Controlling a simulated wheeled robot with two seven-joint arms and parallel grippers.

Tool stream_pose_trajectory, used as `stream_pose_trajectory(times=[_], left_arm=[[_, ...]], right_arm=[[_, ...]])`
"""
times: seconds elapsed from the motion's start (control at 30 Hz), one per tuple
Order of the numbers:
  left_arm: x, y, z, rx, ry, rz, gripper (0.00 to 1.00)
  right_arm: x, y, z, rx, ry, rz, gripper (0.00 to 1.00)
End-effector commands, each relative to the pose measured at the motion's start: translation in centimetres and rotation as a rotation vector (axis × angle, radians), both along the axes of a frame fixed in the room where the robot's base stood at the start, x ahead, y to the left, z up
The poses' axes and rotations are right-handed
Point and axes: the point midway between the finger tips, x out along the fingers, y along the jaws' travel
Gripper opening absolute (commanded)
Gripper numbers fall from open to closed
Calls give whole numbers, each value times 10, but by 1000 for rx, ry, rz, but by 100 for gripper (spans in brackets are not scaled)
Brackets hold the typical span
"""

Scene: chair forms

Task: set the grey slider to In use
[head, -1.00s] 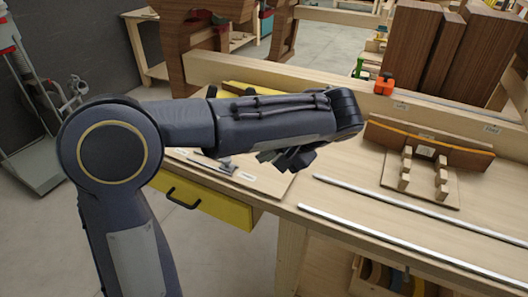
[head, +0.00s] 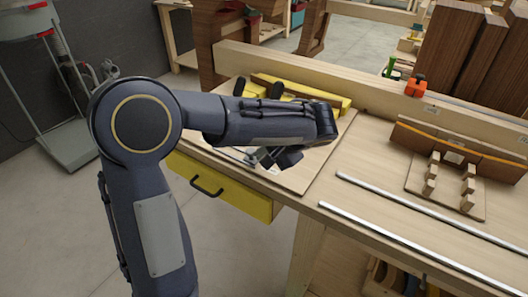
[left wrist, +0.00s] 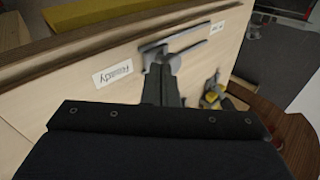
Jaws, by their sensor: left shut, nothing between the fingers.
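The grey slider (left wrist: 167,57) is on a pale wooden board (left wrist: 60,92) in the left wrist view. Its knob is at the left end of a grey track (left wrist: 190,36), close to an upside-down label, Ready (left wrist: 113,73). A second small label (left wrist: 217,27), too blurred to read, is by the track's other end. My left gripper (left wrist: 163,74) is shut and empty, its tips close to the knob; I cannot tell whether they touch. In the head view my left gripper (head: 264,158) is low over the board and partly hides the slider. My right gripper is out of view.
A yellow drawer with a black handle (head: 222,190) is below the bench front. A long wooden rail (head: 300,72) runs behind the board. Two metal rails (head: 400,240) and a jig with wooden pegs (head: 447,185) are to the right. A small yellow object (left wrist: 213,98) is beside the fingers.

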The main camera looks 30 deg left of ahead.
Motion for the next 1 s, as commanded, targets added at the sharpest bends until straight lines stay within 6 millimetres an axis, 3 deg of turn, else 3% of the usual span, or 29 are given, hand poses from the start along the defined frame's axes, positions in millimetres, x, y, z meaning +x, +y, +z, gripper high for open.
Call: stream_pose_trajectory(times=[0.17, 0.4, 0.53, 1.0], left_arm=[[1, 17, -1, -1, -3, 7, 0], [6, 78, -1, 1, -2, 8, 0], [8, 99, -1, 1, -1, 5, 0], [9, 106, 0, 1, 0, 1, 0]], right_arm=[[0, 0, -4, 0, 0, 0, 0], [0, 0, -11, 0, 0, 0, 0], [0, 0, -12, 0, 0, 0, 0], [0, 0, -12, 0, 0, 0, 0]])
